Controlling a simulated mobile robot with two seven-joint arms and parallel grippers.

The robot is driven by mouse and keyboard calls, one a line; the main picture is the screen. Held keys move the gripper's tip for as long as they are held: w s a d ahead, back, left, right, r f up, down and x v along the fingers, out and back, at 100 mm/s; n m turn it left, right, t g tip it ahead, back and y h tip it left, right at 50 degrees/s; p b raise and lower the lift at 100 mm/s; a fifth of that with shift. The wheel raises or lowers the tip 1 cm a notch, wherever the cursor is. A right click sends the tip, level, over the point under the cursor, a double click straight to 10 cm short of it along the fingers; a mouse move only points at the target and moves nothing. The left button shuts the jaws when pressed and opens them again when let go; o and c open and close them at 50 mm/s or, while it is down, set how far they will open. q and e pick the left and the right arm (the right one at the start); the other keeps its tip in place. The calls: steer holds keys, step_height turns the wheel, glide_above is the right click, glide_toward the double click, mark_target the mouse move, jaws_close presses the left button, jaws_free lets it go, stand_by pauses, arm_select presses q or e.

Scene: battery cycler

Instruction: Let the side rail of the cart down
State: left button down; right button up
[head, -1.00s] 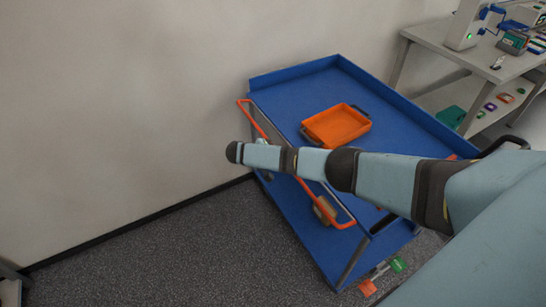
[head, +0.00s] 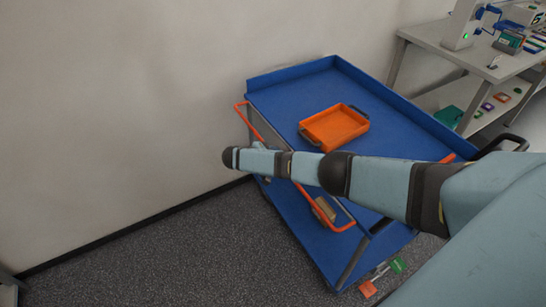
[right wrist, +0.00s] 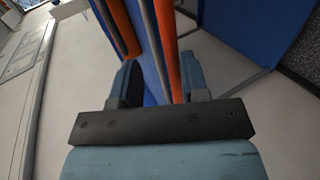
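The blue cart (head: 395,115) stands near the wall. Its orange side rail (head: 254,125) runs along the cart's left side, its lower bar outside the blue top's edge. My right arm reaches across the cart from the right and covers the rail's middle. My right gripper is mostly hidden in the head view. In the right wrist view, my right gripper (right wrist: 158,68) has its fingers apart, with an orange bar (right wrist: 167,45) and a blue panel (right wrist: 151,60) between them. The bar is close to the right finger; contact cannot be told. My left gripper is not in view.
An orange tray (head: 335,126) with dark handles lies on the cart's top. A brown box (head: 325,209) sits lower down behind the rail. A grey workbench (head: 430,35) stands at the back right. The floor to the left is clear.

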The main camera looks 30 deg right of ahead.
steer(key=shift+a+r, duration=0.1)
steer(key=shift+a, duration=0.05)
steer(key=v, duration=1.3)
steer(key=shift+a, duration=0.25)
steer(key=shift+r, duration=0.1)
